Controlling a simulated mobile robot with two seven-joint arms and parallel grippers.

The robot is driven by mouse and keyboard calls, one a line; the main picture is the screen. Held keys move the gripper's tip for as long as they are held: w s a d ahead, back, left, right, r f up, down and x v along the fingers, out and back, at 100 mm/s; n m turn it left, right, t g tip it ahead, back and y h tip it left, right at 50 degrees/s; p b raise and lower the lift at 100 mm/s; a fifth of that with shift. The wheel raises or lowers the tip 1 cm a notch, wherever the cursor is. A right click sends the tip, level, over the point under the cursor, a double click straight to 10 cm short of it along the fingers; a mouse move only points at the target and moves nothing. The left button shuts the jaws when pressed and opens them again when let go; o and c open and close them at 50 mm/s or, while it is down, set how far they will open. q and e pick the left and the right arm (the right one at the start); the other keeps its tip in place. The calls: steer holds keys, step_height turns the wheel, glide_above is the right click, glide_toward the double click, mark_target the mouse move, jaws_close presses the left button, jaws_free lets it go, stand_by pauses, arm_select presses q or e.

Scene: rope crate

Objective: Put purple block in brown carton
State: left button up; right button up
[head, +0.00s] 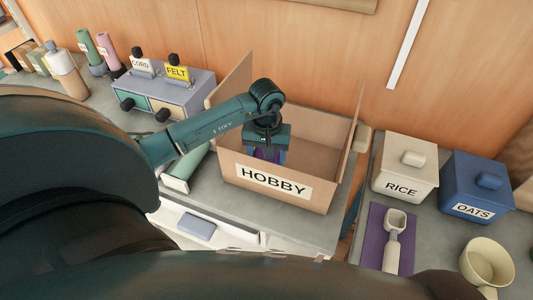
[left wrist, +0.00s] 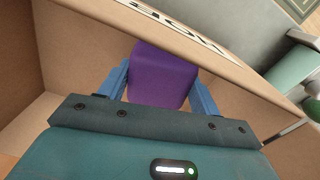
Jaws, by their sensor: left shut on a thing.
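The brown carton (head: 240,172) labelled HOBBY stands open on the counter, its front wall facing me. It also shows in the left wrist view (left wrist: 75,60). My left gripper (head: 268,152) reaches over the carton near its front wall, pointing down. It is shut on the purple block (left wrist: 162,75), which sits between its two blue fingers. In the head view only a small part of the block (head: 264,155) shows beneath the gripper, within the carton's opening. Whether it touches the carton floor cannot be told. My right gripper is not in view.
A grey drawer unit (head: 195,98) with CORD and FELT labels stands left of the carton. To the right are a RICE canister (head: 404,180), an OATS canister (head: 475,200), a scoop (head: 393,235) on a purple mat and a mug (head: 484,262). The carton's flaps stand up.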

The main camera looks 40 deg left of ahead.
arm_select(q)
steer(key=shift+f, duration=0.3)
steer(key=o, duration=1.3)
step_height(320, 180, up, 13)
steer(key=b, duration=0.2)
steer(key=shift+r+b, duration=0.1)
steer(key=shift+b, duration=0.2)
